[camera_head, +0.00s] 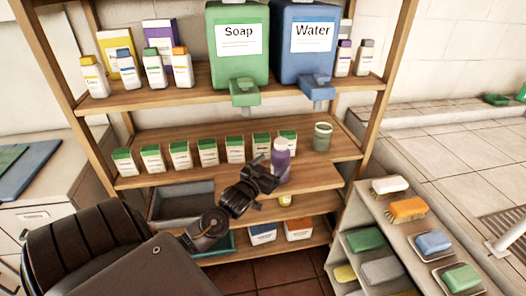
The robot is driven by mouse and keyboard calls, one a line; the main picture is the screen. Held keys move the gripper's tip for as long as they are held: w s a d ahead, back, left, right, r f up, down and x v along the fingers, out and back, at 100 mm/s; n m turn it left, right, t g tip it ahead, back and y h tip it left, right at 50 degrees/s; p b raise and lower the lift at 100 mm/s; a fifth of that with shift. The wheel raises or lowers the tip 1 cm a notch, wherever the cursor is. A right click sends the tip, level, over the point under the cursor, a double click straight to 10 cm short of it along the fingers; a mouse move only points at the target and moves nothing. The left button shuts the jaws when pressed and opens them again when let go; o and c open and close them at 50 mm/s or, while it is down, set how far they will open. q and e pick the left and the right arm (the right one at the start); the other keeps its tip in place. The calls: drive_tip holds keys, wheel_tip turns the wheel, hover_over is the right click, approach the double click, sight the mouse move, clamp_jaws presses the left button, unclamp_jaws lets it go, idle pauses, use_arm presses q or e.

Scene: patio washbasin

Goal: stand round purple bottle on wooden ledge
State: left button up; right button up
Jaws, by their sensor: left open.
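The round purple bottle (281,160) has a pale cap and is upright at the front of the wooden ledge (325,176), the middle board of the rack. My left gripper (267,170) is open, just left of the bottle, with its fingers close against the bottle's side. I cannot tell whether the fingers touch it or whether its base rests fully on the wood. My right gripper is not in view.
Several green-topped cartons (180,155) line the ledge on the left, and a green cup (322,136) stands behind the bottle. Soap (238,50) and water (305,50) dispensers hang above. A stand with brushes (408,209) is at lower right.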

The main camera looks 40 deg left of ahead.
use_arm(q)
drive_tip(key=s+d, duration=0.1)
drive_tip(key=s, duration=0.5)
drive_tip(key=shift+s+b, duration=0.3)
drive_tip(key=shift+d, duration=0.1)
